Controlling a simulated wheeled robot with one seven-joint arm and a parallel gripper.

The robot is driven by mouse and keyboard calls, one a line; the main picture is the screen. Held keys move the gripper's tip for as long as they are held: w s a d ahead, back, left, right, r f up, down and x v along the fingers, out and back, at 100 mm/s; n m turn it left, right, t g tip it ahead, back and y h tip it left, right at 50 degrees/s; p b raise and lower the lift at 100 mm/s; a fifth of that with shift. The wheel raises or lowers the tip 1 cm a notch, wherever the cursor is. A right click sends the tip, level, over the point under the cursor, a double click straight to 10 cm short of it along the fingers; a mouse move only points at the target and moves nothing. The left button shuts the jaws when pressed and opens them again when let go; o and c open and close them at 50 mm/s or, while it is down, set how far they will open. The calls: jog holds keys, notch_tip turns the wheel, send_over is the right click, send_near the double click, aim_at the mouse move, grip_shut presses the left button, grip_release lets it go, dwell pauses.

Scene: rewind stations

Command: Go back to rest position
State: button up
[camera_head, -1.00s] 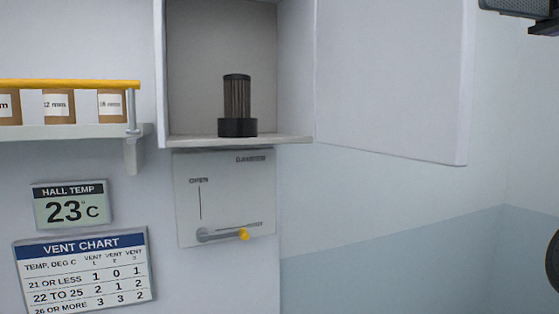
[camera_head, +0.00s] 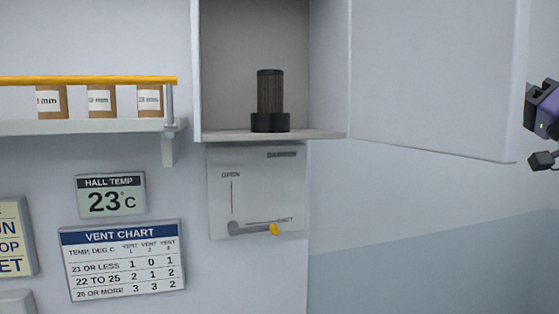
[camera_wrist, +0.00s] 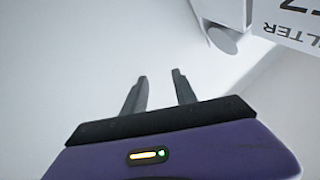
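My gripper (camera_wrist: 160,76) shows in the wrist view with its two dark fingers apart and nothing between them. A pale, plain surface lies beyond the fingers. In the head view part of my purple gripper body (camera_head: 545,108) shows at the right edge, to the right of the open cabinet door (camera_head: 432,75). A dark cylindrical filter (camera_head: 270,92) with a black base stands upright in the open cabinet (camera_head: 227,55), well apart from my gripper.
A damper panel (camera_head: 222,200) with a yellow-tipped lever (camera_head: 255,229) lying near SHUT is under the cabinet. Left are a shelf (camera_head: 85,127) with labelled rolls (camera_head: 101,101), a 23 C display (camera_head: 110,196) and a vent chart (camera_head: 123,262). The lower right wall is clear.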

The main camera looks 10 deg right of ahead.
notch_tip(320, 180, down, 28)
jog(key=w+r+m+g+h, duration=0.1)
jog(key=m+h, duration=0.6)
jog(key=h, duration=0.5)
jog(key=s+a+f+g+h, duration=0.1)
jog(key=s+a+f, duration=0.1)
jog(key=f, duration=0.3)
jog(key=s+a+f+g+h, duration=0.1)
jog(key=s+a+f, duration=0.15)
jog(key=f, duration=0.35)
jog(key=s+a+f+n+g+y, duration=0.2)
jog(key=s+a+f, duration=0.5)
jog(key=s, duration=0.5)
jog(key=s+a+f+n+g+y+b, duration=0.1)
jog(key=s+a+f+n+g+y, duration=0.1)
jog(key=s+a+f, duration=0.6)
jog(key=s+a+f+n+g+y, duration=0.1)
jog(key=s+a+f+n+y, duration=0.3)
jog(key=s+a+f, duration=0.4)
jog(key=s+a+n, duration=0.1)
jog(key=s+a, duration=0.3)
jog(key=s, duration=0.4)
jog(key=shift+s+a+n+g, duration=0.15)
jog(key=shift+s+n+g, duration=0.05)
jog(key=shift+n+g, duration=0.2)
